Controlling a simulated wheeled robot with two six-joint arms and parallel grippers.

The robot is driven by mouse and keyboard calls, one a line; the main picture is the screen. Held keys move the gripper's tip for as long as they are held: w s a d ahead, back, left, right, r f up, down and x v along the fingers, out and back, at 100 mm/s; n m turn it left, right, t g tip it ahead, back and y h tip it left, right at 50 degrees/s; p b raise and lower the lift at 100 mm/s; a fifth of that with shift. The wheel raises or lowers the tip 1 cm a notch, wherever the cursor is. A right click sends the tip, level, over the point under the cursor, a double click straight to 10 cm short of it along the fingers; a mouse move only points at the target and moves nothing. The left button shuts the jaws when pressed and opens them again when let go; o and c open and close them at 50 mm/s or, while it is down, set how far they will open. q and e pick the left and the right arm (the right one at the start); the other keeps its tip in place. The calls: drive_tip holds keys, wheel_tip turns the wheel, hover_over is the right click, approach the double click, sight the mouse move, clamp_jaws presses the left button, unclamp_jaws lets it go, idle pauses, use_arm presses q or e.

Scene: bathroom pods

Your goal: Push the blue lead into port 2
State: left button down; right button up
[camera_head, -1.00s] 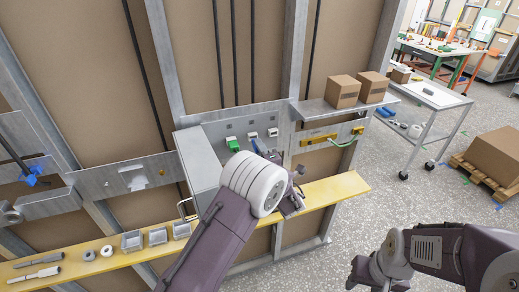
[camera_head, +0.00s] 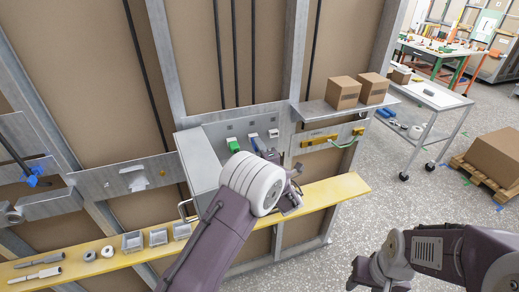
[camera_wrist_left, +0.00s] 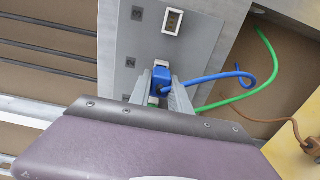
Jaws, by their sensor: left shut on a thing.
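My left gripper (camera_wrist_left: 162,88) is shut on the blue plug of the blue lead (camera_wrist_left: 161,77), with one finger on each side. The plug is at the panel (camera_wrist_left: 118,40) beside the label 2 (camera_wrist_left: 131,62). Its body covers port 2, so I cannot tell how deep it sits. The blue cable (camera_wrist_left: 238,75) loops off to the right. In the head view the blue plug (camera_head: 257,146) is partly hidden behind my left wrist. My right gripper (camera_head: 366,274) is at the bottom, far from the panel, and its jaws cannot be made out.
An empty port (camera_wrist_left: 172,22) is by label 3. A green plug (camera_head: 233,144) sits left of the blue one, and a green cable (camera_wrist_left: 262,77) runs near the blue cable. A yellow shelf (camera_head: 335,190) lies below. Two boxes (camera_head: 342,92) stand on the upper right shelf.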

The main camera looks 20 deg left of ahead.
use_arm(q)
drive_tip(key=shift+w+a, duration=0.4)
drive_tip(key=shift+w, duration=0.15)
drive_tip(key=c, duration=1.1)
unclamp_jaws()
drive_tip(key=shift+c, duration=0.2)
drive_tip(key=b+v, duration=0.2)
drive_tip(key=v, duration=0.7)
drive_tip(key=shift+b, duration=0.4)
